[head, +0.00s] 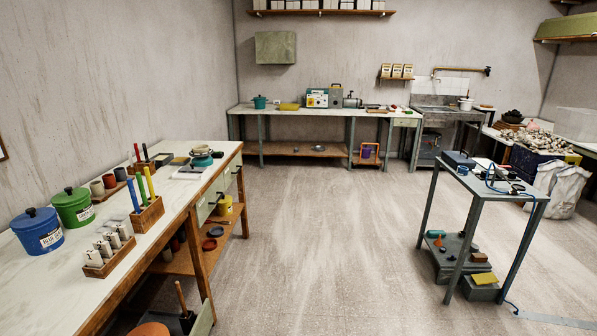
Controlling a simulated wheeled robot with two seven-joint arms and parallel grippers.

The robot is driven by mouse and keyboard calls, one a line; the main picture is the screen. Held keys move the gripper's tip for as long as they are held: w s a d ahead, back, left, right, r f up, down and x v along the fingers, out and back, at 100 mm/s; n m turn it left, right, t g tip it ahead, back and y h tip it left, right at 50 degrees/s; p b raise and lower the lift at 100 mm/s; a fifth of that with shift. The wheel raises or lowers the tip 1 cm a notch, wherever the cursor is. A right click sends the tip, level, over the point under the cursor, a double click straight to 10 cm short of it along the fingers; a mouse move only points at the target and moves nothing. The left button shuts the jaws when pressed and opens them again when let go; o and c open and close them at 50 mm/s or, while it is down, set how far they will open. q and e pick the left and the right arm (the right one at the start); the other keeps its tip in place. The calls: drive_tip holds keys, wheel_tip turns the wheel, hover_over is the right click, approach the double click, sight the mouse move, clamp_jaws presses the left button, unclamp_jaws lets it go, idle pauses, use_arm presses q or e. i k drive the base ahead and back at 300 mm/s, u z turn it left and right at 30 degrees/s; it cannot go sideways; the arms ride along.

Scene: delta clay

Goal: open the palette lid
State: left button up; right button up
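I cannot pick out a palette or its lid for certain from this distance. A small dark flat item (180,160) lies toward the far end of the left workbench, near a bowl on a teal stand (201,157). A dark blue box-like item (459,158) sits on top of the small metal cart; whether it has a lid is too small to tell. Neither of my grippers shows in the head view.
The left workbench (100,240) holds a blue canister (38,232), a green canister (74,207) and wooden tool racks. The metal cart (510,190) stands at right, with a cable hanging to the floor. Open floor (320,240) lies between them. A long bench (300,112) lines the back wall.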

sight(192, 168)
drive_tip(key=z, duration=0.6)
drive_tip(key=i, duration=4.05)
drive_tip(key=u, duration=1.65)
drive_tip(key=i, duration=0.9)
drive_tip(key=u, duration=0.65)
